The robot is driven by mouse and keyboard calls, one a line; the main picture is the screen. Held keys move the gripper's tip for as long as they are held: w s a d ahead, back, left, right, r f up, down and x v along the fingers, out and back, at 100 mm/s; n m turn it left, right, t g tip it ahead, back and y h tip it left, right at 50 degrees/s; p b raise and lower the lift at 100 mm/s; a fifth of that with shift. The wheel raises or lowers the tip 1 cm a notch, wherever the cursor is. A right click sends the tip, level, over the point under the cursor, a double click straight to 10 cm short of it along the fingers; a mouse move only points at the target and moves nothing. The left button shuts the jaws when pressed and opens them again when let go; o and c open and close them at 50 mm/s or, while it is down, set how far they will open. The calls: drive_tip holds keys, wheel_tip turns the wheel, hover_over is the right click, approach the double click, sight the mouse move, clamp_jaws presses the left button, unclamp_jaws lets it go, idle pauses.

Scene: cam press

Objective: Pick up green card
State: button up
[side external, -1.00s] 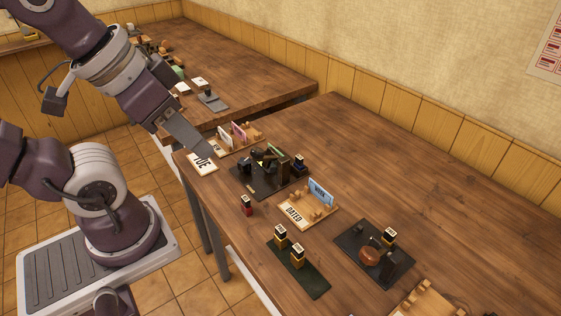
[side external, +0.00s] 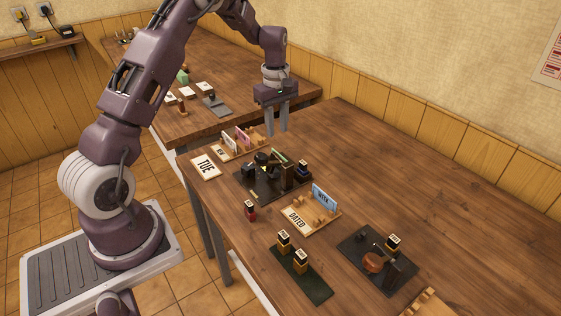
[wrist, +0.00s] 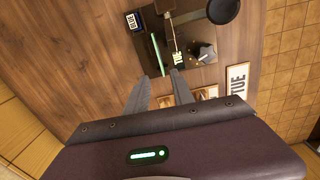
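The green card (side external: 279,156) stands on edge at the black cam press (side external: 258,187), mostly hidden behind the press parts in the side view. In the wrist view the card (wrist: 157,54) shows as a thin upright green strip just beyond my fingertips. My gripper (side external: 276,131) points down above the table, behind the press and above the card, apart from it. Its two fingers are spread with nothing between them; the gap also shows in the wrist view (wrist: 160,74).
A wooden rack (side external: 239,147) with pink and white cards and a TUE card (side external: 206,167) lie left of the press. A DATED tray (side external: 298,220) with a blue card, a red stamp (side external: 250,211) and another black press (side external: 377,260) are in front.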

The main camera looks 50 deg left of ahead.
drive_tip(key=shift+n, duration=0.3)
drive_tip(key=f, duration=0.9)
drive_tip(key=shift+a, duration=0.3)
drive_tip(key=shift+r, duration=0.1)
clamp_jaws()
